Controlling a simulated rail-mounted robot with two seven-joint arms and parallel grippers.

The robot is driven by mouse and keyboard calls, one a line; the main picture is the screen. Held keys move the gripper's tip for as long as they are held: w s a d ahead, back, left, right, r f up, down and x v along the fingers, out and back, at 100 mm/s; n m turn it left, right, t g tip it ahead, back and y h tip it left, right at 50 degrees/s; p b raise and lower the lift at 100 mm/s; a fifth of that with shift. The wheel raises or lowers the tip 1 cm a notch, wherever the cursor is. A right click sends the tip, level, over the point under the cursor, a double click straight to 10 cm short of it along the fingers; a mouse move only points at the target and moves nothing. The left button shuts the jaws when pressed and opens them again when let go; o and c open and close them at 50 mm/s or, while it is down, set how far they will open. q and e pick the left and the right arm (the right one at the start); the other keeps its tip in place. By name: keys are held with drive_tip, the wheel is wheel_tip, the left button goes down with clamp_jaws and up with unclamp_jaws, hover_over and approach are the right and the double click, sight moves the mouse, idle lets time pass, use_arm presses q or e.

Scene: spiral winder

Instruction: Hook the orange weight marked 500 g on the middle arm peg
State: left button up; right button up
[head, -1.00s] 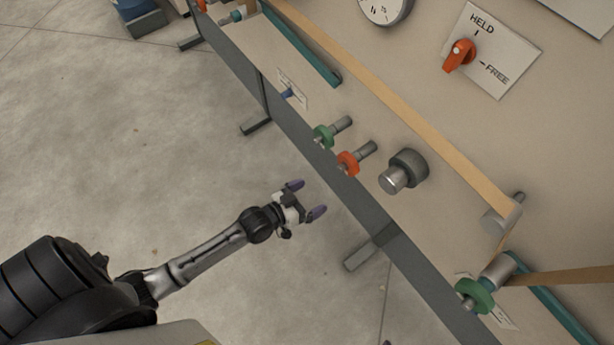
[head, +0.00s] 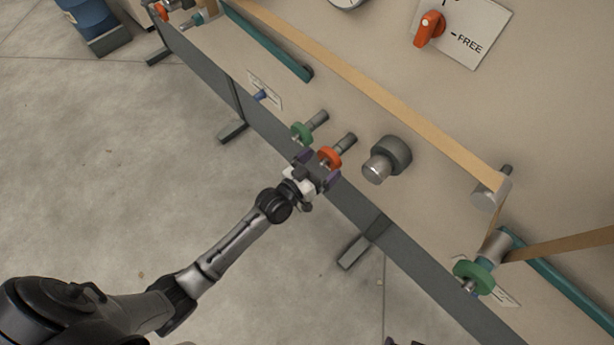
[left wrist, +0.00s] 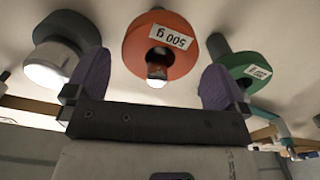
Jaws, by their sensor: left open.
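The orange weight (head: 329,157) is a ring hanging on a grey storage peg (head: 345,142) on the machine's face. In the left wrist view the orange weight (left wrist: 172,38) shows its "500 g" label, with the peg's tip through its hole. My left gripper (head: 318,168) is open, its purple fingertips on either side of the orange weight. In the left wrist view the fingers of the left gripper (left wrist: 155,85) frame it, and I see no grip on it. The middle arm peg cannot be told for sure. Something dark at the bottom edge of the head view may be my right gripper.
A green weight (head: 301,133) hangs close by on the left, and a dark round knob (head: 388,157) sits on the right. A grey rail (head: 285,145) runs along the machine's front. A tan web (head: 400,115) passes above.

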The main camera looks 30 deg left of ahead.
sight(329, 159)
use_arm(q)
drive_tip(key=shift+b+x, duration=0.45)
drive_tip(key=shift+x, duration=1.25)
